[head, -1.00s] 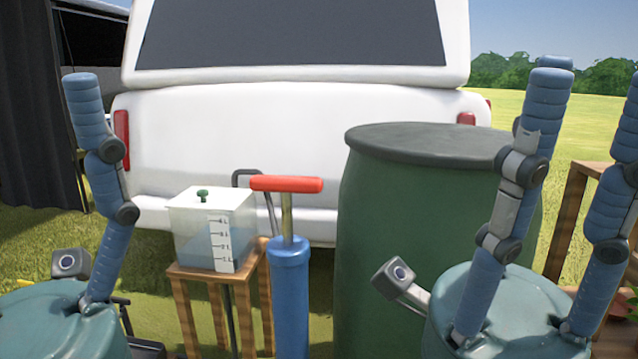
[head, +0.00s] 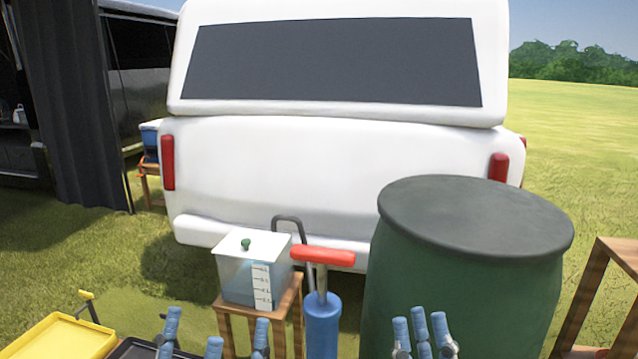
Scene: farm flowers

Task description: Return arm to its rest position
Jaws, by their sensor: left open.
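My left gripper (head: 216,332) is at the bottom edge of the head view, left of centre. Its blue fingers point up and stand well apart. It is open and holds nothing that I can see. My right gripper (head: 420,332) is at the bottom edge, right of centre, in front of the green barrel. Its blue fingers point up close together, and I cannot tell whether it is open or shut. No object shows between them. The palms and arms of both are cut off by the frame.
A white sprayer tank (head: 254,268) stands on a wooden stool (head: 291,297). A blue pump with a red handle (head: 323,257) stands beside it. The green barrel (head: 462,280) is at right, a wooden stand (head: 592,290) at far right. A yellow tray (head: 62,336) is bottom left. A white van (head: 335,165) is behind.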

